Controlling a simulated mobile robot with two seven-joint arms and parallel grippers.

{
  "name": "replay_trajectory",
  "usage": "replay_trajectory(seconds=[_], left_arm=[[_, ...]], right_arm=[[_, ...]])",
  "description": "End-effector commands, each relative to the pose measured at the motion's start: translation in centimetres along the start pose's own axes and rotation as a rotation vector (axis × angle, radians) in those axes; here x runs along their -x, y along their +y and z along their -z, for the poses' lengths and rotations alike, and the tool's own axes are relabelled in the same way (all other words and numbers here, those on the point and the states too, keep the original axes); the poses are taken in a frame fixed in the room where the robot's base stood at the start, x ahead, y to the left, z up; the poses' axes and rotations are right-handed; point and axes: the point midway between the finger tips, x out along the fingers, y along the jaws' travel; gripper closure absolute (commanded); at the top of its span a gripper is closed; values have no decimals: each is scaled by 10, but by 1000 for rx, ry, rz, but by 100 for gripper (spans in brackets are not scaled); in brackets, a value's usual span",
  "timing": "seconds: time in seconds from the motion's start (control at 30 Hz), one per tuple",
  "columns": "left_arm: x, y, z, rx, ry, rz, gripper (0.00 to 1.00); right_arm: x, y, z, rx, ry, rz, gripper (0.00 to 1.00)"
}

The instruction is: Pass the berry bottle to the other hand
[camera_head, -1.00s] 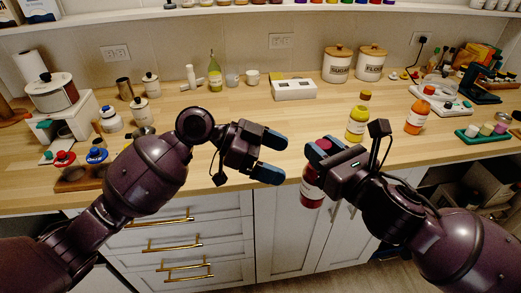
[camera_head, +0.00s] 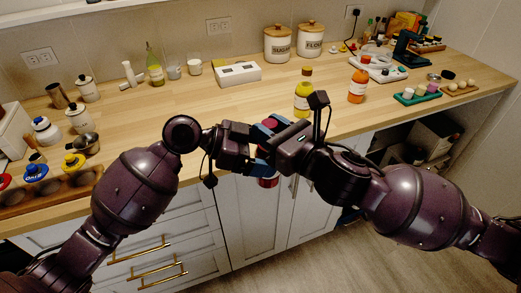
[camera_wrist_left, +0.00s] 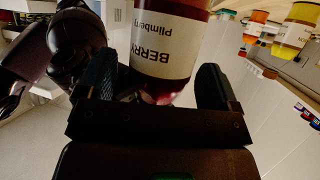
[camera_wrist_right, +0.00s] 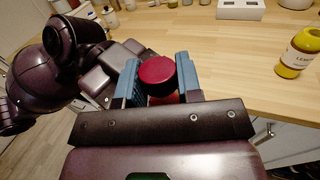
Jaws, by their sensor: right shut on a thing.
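The berry bottle (camera_head: 268,182) hangs in front of the counter edge, mostly hidden by the two grippers in the head view. Its white BERRY label (camera_wrist_left: 160,45) shows in the left wrist view, and its dark red cap (camera_wrist_right: 157,70) in the right wrist view. My right gripper (camera_wrist_right: 160,80) is shut on the bottle near its cap.
A yellow lemon bottle (camera_head: 303,100) and an orange bottle (camera_head: 357,85) stand on the wooden counter (camera_head: 210,108) behind the grippers. Sugar (camera_head: 277,45) and flour (camera_head: 310,40) canisters are at the back wall. White drawers (camera_head: 160,245) lie below the counter.

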Motion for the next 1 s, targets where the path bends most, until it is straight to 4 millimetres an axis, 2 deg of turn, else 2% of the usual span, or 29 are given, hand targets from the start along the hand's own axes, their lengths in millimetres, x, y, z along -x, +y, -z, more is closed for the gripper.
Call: replay_trajectory(seconds=[0.03,0.37,0.4,0.57,1.0], left_arm=[[0,0,0,0,0,0,22],[0,0,0,0,0,0,72],[1,0,1,-1,1,0,73],[0,0,1,-1,1,0,73],[0,0,2,-1,3,0,73]], right_arm=[[0,0,-1,1,-2,0,100],[0,0,-1,1,-2,0,100],[0,0,-1,1,-2,0,63],[0,0,-1,0,-2,-1,38],[0,4,0,-4,-2,-11,38]])
